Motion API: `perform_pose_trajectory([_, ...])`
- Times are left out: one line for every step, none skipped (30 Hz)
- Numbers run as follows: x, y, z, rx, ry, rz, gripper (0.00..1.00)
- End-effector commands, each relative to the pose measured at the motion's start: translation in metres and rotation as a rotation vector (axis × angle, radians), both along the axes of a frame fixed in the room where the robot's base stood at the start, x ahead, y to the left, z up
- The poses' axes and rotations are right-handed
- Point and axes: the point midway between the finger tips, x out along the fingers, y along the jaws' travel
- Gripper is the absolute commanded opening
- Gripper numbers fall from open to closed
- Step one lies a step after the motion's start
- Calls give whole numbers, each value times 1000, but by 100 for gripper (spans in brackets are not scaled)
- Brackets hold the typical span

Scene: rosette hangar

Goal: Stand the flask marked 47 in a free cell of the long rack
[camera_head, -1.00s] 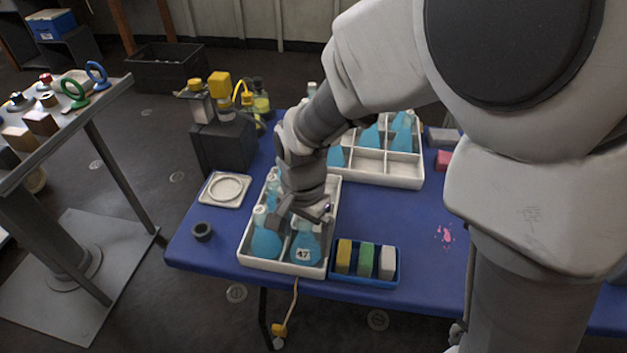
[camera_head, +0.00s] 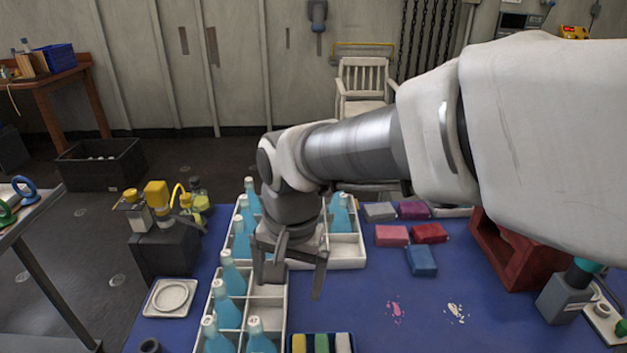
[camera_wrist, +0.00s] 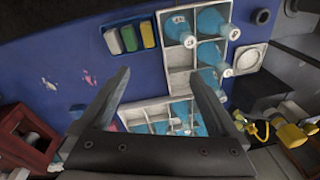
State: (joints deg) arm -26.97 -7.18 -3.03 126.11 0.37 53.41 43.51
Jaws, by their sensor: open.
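The flask marked 47 (camera_head: 258,340) is blue with a white cap and stands in the front right cell of the near white rack (camera_head: 282,312); its base is cut off by the frame. It seems to be the flask at upper left of that rack in the wrist view (camera_wrist: 180,28). Other blue flasks fill the rack's left column; the cells behind 47 look empty. A second, wider white rack (camera_head: 347,265) stands behind, with several flasks and an empty front right cell. My gripper (camera_head: 290,287) is open and empty, raised between the racks, and hides part of the far one.
A blue tray (camera_head: 291,338) with yellow, green and pale blocks lies right of the near rack. A white square dish (camera_head: 170,298) and a dark box with bottles (camera_head: 163,250) are at left.

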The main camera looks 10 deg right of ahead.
Motion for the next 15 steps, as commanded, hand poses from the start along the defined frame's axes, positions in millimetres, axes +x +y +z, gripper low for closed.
perform_pose_trajectory([-4,-18,11,8,-40,19,96])
perform_pose_trajectory([-7,-27,17,9,-63,37,96])
perform_pose_trajectory([-12,-39,23,8,-92,63,96])
perform_pose_trajectory([-15,-48,28,5,-115,80,96])
perform_pose_trajectory([-19,-56,32,1,-137,98,96])
perform_pose_trajectory([-25,-67,37,-7,-167,121,96])
perform_pose_trajectory([-29,-75,40,-15,-190,139,96])
perform_pose_trajectory([-34,-83,43,-24,-212,156,96])
perform_pose_trajectory([-40,-92,47,-39,-240,178,96])
perform_pose_trajectory([-44,-99,49,-51,-260,195,96])
perform_pose_trajectory([-49,-105,51,-64,-279,210,96])
perform_pose_trajectory([-54,-112,53,-80,-302,230,96])
perform_pose_trajectory([-58,-116,54,-94,-317,245,96])
perform_pose_trajectory([-62,-121,55,-106,-330,256,96])
perform_pose_trajectory([-66,-125,56,-121,-345,271,96])
